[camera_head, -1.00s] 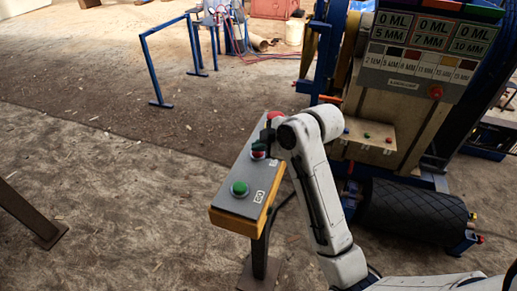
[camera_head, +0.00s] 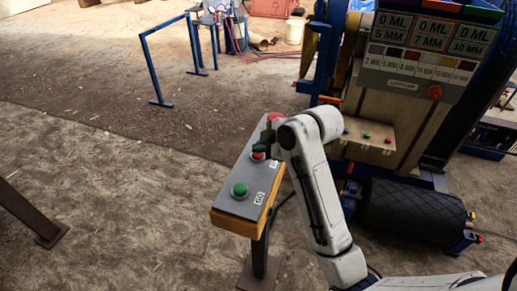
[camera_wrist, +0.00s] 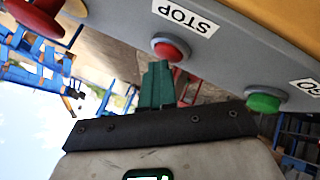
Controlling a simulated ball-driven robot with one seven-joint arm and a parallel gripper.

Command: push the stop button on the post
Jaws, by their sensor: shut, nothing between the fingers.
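The control box (camera_head: 228,205) sits on a post, grey on top with yellow-orange sides. Its red stop button (camera_wrist: 172,50) has a pale ring and lies beside the STOP label (camera_wrist: 187,17) in the wrist view. In the head view the stop button (camera_head: 258,156) is partly covered by my gripper. My gripper (camera_wrist: 158,66) has green fingers, shut and empty. Their tips reach the lower edge of the button's ring in the wrist picture; I cannot tell whether they touch it. In the head view my gripper (camera_head: 262,148) is over the middle of the box.
A green GO button (camera_head: 239,190) is at the box's near end; it also shows in the wrist view (camera_wrist: 264,102). A large red mushroom button (camera_wrist: 35,16) is at the far end. The crusher (camera_head: 385,110) stands behind to the right. Floor left of the box is open.

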